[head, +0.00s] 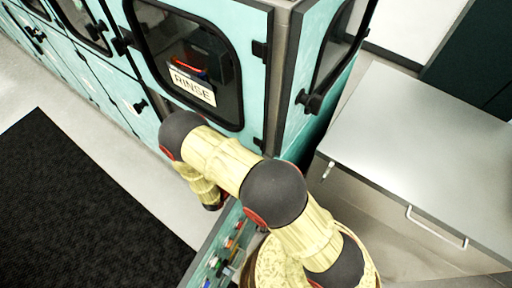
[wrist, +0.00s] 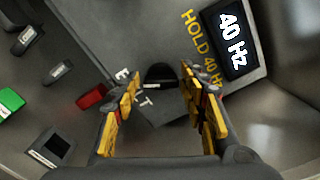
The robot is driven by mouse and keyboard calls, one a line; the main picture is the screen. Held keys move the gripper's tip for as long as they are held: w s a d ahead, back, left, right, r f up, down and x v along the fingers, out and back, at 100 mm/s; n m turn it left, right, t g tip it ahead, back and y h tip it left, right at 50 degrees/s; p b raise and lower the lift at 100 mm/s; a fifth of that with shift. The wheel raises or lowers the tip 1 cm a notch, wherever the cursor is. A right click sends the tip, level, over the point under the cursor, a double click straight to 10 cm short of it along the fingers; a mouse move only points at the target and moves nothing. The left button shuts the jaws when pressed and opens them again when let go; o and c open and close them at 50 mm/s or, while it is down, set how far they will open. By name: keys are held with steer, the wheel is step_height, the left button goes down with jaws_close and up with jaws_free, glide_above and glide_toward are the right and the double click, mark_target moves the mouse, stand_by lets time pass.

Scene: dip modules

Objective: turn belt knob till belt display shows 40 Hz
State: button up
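The belt display (wrist: 232,38) at the upper right of the wrist view reads 40 Hz. Yellow lettering beside it reads HOLD 40 Hz. A dark knob (wrist: 160,74), which looks like the belt knob, sits on the grey panel at the middle of the wrist view. My gripper (wrist: 160,88) is open, with its yellow-padded fingers spread to the left and right of the knob in the picture. Gaps show between the knob and both fingers. The panel lettering near the knob is partly hidden by the fingers.
On the panel left of my gripper are a red button (wrist: 91,96), a green button (wrist: 10,102) and black switches (wrist: 57,72). The head view shows a teal cabinet with a RINSE sign (head: 192,86), a grey table (head: 425,135) and a black mat (head: 75,205).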

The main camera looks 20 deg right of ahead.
steer(key=shift+o, duration=1.4)
steer(key=shift+s, duration=0.1)
steer(key=v, duration=1.2)
